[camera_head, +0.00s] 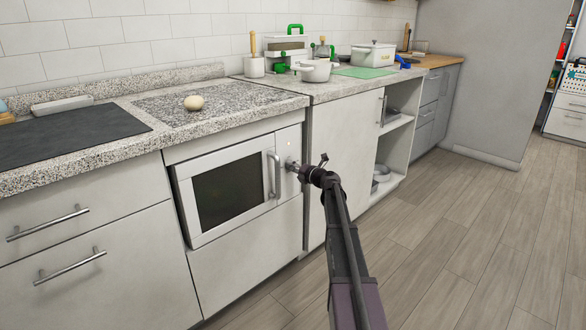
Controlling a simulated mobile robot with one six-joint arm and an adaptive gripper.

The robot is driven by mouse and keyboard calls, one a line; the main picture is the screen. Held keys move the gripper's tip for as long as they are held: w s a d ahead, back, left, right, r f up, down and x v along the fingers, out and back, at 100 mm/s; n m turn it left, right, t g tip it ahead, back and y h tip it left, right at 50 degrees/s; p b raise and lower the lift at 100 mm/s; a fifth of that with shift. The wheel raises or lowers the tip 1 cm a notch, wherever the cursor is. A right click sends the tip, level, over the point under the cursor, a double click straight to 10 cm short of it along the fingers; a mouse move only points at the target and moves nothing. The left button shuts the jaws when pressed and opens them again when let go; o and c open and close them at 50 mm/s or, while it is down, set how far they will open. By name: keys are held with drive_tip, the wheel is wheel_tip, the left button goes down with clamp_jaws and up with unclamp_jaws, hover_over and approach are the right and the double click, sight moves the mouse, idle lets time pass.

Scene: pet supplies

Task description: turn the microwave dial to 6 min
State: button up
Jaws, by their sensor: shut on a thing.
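The white microwave (185,192) is built into the counter front, with a dark window and a vertical grey handle (275,178) on its closed door. Its narrow control panel (288,143) is to the right of the handle. My gripper (293,165) is at this panel, just right of the handle, reaching in from the right. It is shut on the dial (288,163), which is small and mostly hidden by the fingers. The dial's markings and pointer are too small to read.
A speckled counter (150,108) runs above the microwave, with a round beige object (194,103) on it. White pots and green items stand farther back. An open shelf (397,125) is right of my arm. The wooden floor (450,240) at the right is clear.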

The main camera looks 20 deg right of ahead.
drive_tip(key=shift+a+m, duration=0.15)
drive_tip(key=shift+m, duration=1.05)
drive_tip(key=o, duration=1.2)
drive_tip(key=shift+c, duration=0.2)
